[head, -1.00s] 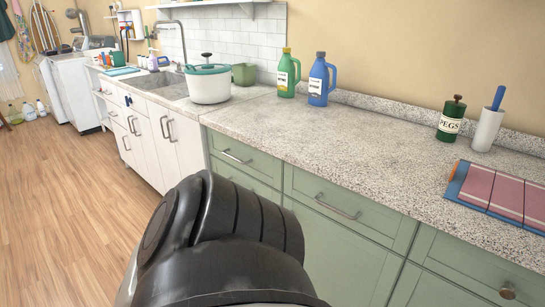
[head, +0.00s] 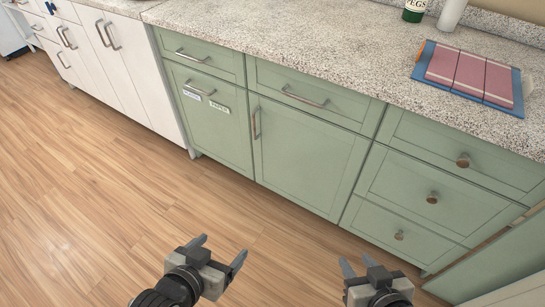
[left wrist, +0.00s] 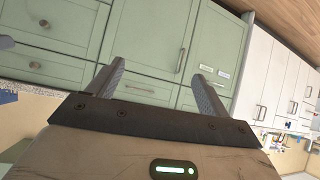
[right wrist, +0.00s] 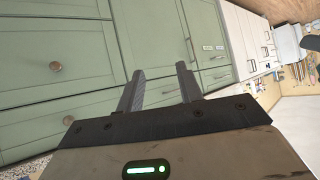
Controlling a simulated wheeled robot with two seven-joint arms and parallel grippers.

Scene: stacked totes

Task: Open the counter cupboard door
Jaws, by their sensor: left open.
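The green counter cupboard door (head: 305,160) is closed, flush with its neighbours, below a drawer. Its upright metal handle (head: 255,123) is near the door's upper left edge. The door (left wrist: 150,40) and handle (left wrist: 180,61) also show in the left wrist view, between and beyond the fingers. The right wrist view shows the door (right wrist: 150,35) and handle (right wrist: 187,35) too. My left gripper (head: 220,249) is open and empty over the floor, apart from the cabinet. My right gripper (head: 357,262) is also open and empty, in front of the cabinet and to the right.
A labelled green front (head: 210,130) with a horizontal handle is left of the door. Drawers with round knobs (head: 432,197) are to the right. The wooden floor (head: 110,200) before the cabinets is clear.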

